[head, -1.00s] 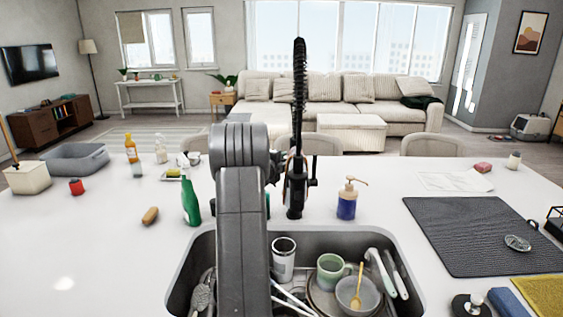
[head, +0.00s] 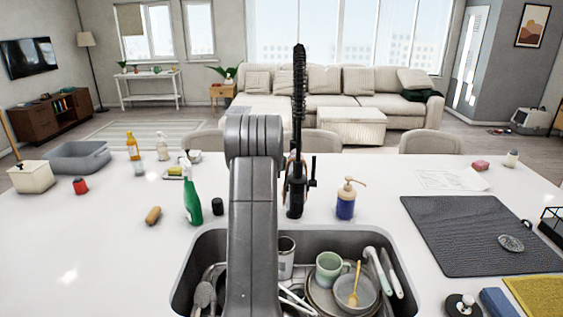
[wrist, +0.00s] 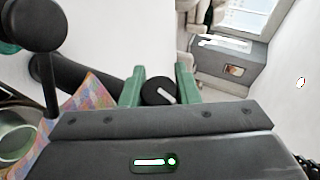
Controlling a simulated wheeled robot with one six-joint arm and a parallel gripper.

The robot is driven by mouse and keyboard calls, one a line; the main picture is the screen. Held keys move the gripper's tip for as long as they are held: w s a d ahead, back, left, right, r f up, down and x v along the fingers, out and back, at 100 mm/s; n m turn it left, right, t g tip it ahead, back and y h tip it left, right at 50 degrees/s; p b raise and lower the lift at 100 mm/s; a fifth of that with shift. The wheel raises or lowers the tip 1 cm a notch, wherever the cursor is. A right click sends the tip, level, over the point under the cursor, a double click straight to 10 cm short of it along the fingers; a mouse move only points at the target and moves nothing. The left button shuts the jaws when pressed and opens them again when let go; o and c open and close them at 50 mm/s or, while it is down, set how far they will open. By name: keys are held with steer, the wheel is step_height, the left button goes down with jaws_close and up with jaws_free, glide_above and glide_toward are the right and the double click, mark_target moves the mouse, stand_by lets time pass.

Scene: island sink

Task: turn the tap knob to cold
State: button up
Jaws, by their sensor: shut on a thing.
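The black tap (head: 295,188) with its tall coiled spout stands behind the sink, partly hidden by my arm in the head view. In the wrist view, a round black knob (wrist: 154,91) with a white line mark sits between the green fingers of my gripper (wrist: 159,88). The white line runs diagonally, from upper left to lower right. The gripper is shut on the knob, with one finger on each side. Thick black tap parts (wrist: 45,75) show at the left of the wrist view. In the head view my gripper is hidden behind my arm.
The sink (head: 400,262) holds a green mug (head: 328,268), a bowl and utensils. A green spray bottle (head: 191,195) and a small black cylinder (head: 217,206) stand left of my arm. A blue soap dispenser (head: 346,202) stands right of the tap. A dark mat (head: 460,235) lies further right.

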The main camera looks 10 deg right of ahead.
steer(key=shift+s+f+n+g+y, duration=0.15)
steer(key=shift+n+g+y, duration=0.1)
steer(key=shift+g, duration=0.55)
steer(key=shift+f+n+g+y, duration=0.15)
steer(key=shift+g+y, duration=0.1)
steer(key=shift+g, duration=0.55)
steer(key=o, duration=1)
steer(key=shift+c, duration=0.2)
steer(key=shift+r, duration=0.1)
steer(key=b+v, duration=0.2)
steer(key=v, duration=1.1)
steer(key=shift+s+r, duration=0.25)
steer(key=shift+r, duration=0.05)
steer(key=shift+a, duration=0.15)
